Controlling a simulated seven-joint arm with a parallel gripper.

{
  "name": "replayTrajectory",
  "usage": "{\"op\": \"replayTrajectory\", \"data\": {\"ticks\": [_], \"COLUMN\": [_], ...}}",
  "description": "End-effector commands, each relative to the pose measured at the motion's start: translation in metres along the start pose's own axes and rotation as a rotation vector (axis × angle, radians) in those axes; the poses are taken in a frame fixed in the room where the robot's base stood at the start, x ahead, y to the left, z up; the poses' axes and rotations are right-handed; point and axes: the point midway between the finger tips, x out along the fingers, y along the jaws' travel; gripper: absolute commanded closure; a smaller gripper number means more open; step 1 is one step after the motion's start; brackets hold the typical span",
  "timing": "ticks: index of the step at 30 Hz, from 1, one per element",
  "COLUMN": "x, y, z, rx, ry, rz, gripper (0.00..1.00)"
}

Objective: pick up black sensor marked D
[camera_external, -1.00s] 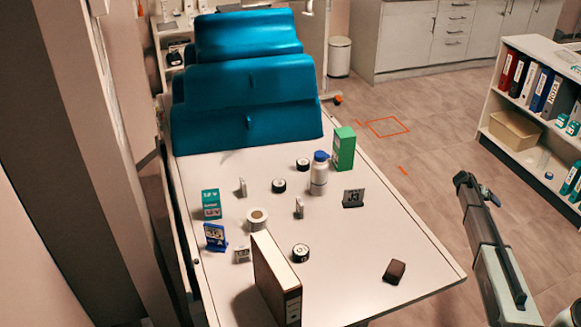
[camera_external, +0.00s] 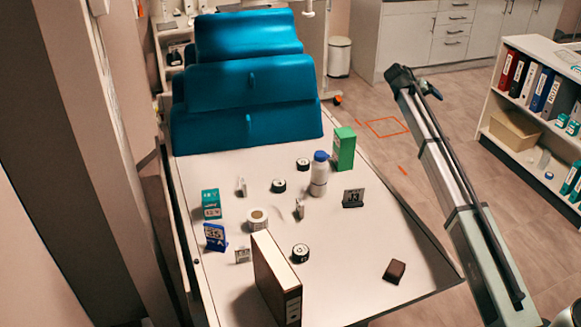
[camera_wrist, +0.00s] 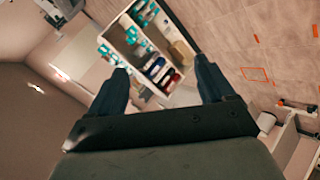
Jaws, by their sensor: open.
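Several round black discs with white-marked faces stand on the pale table top in the external view. One (camera_external: 303,164) is left of the white bottle, one (camera_external: 278,185) is near the middle, and one (camera_external: 300,253) is beside the brown box file. Their letters are too small to read, so I cannot tell which is D. My gripper (camera_wrist: 163,82) is open and empty in the wrist view, its two dark fingers wide apart. No disc shows there. In the external view my arm (camera_external: 440,165) reaches up right of the table, its dark end apart from everything on it.
The brown box file (camera_external: 277,280) stands tall at the table's front. A white bottle with a blue cap (camera_external: 319,176) and a green box (camera_external: 343,148) stand behind. A dark block (camera_external: 395,271) lies front right. A shelf of binders (camera_external: 535,90) stands at right.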

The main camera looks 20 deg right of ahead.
Motion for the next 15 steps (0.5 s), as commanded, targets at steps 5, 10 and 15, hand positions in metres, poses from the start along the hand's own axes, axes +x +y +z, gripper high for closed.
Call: {"op": "replayTrajectory", "data": {"ticks": [5, 10, 15], "x": [-0.119, -0.182, -0.231], "y": [-0.041, -0.1, -0.16], "z": [0.004, 0.024, 0.051], "rx": [-0.3, -0.676, -1.058], "ry": [0.035, 0.076, 0.157], "rz": [-0.166, -0.339, -0.509], "gripper": [0.18, 0.18, 0.18]}}
